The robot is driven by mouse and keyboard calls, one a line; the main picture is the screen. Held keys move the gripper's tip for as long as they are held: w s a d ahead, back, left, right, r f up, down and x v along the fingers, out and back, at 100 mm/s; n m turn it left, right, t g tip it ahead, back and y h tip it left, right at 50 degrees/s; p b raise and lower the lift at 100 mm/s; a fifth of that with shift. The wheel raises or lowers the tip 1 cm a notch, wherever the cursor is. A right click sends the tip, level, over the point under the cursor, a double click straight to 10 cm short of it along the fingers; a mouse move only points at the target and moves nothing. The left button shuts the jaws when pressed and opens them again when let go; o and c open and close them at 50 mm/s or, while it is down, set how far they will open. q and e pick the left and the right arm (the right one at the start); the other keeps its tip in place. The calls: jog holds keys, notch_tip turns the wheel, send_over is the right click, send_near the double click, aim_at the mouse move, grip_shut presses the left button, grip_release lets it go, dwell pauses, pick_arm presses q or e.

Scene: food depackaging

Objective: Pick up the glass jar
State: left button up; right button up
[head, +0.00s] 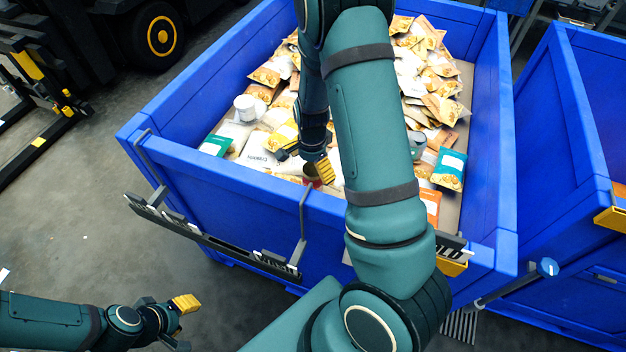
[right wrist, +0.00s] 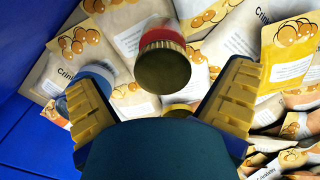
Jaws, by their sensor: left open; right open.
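A jar (right wrist: 163,66) with a gold lid and a red band lies between the spread fingers of my right gripper (right wrist: 162,78) in the right wrist view, lid towards the camera. I take it for the glass jar. In the head view a small red part of the jar (head: 311,172) shows under my right gripper (head: 306,164); the rest is hidden. My right gripper is open and points down into the blue bin. I cannot tell whether a finger touches the jar. My left gripper (head: 180,322) is open and empty, outside the bin at lower left.
The blue bin (head: 240,200) holds many food pouches (head: 442,108). A white container (head: 247,107) and a grey can (head: 417,142) lie among them. A blue-and-white round item (right wrist: 97,74) sits by the left finger. A second blue bin (head: 580,120) stands at right.

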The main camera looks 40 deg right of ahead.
jog(key=f, duration=0.1)
jog(key=f+b, duration=0.1)
jog(key=f, duration=0.3)
jog(key=shift+w+d+b, duration=0.15)
jog(key=shift+d+b, duration=0.1)
jog(key=shift+b, duration=0.1)
jog(key=shift+r, duration=0.1)
jog(key=c, duration=1.3)
